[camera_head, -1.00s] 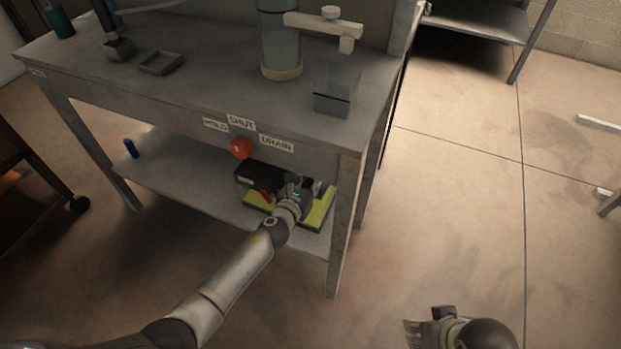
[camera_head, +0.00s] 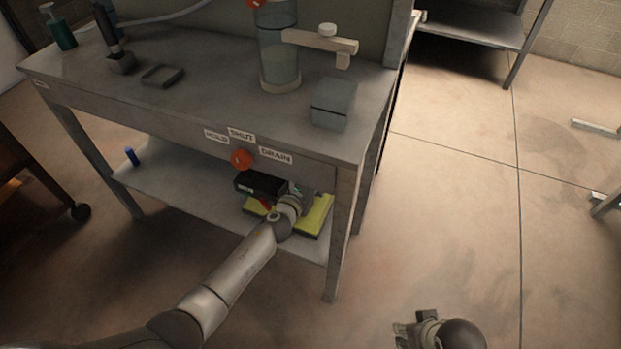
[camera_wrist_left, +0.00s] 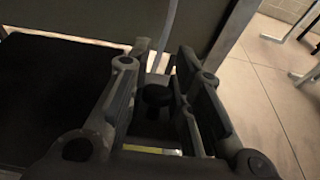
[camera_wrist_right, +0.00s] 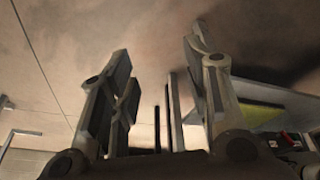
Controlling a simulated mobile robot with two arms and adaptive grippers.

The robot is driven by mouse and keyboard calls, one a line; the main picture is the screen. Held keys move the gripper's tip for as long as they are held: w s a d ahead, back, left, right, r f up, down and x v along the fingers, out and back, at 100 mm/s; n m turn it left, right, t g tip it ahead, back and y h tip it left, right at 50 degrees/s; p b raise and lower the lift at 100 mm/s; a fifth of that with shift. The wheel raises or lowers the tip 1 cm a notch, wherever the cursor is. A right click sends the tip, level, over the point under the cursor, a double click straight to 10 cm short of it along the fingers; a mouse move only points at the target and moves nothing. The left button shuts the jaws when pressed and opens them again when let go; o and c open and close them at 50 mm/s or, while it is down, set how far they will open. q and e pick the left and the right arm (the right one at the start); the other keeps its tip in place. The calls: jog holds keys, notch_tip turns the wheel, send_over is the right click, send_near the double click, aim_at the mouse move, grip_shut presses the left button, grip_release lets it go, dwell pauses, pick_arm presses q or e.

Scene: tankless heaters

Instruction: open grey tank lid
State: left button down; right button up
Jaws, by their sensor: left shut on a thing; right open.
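A grey box (camera_head: 333,103) with a seam around it stands shut near the right end of the tabletop; it may be the tank with the lid. My left gripper (camera_head: 299,193) is below the tabletop, at a black device (camera_head: 262,184) on the lower shelf. In the left wrist view, a black knob (camera_wrist_left: 154,96) sits between the fingers of this gripper (camera_wrist_left: 158,88), which is shut on it. The knob's base is partly hidden. My right gripper (camera_head: 402,329) is open and empty over the floor, right of the bench; its fingers (camera_wrist_right: 160,95) show apart.
A yellow and black base (camera_head: 318,217) lies under the device. A red knob (camera_head: 241,158) sits on the bench front below HOLD, SHUT and DRAIN labels. A glass cylinder (camera_head: 279,60) stands behind the grey box. The bench leg (camera_head: 340,235) is close to my left gripper.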

pick_arm(q)
jog(key=shift+w+d+r, duration=0.15)
jog(key=shift+w+r, duration=0.45)
jog(key=shift+r, duration=0.1)
pick_arm(e)
jog(key=shift+x, duration=0.85)
jog(key=shift+s+f, duration=0.1)
jog(key=shift+s, duration=0.05)
pick_arm(q)
jog(key=c, duration=1.7)
grip_release()
jog(key=shift+f, duration=0.1)
jog(key=o, duration=0.4)
jog(key=shift+w+d+f, duration=0.1)
jog(key=shift+f, duration=0.15)
jog(key=shift+s+a+r, duration=0.3)
jog(key=shift+s+a, duration=0.1)
jog(key=shift+s, duration=0.15)
jog(key=v, duration=1.1)
jog(key=shift+d+f, duration=0.15)
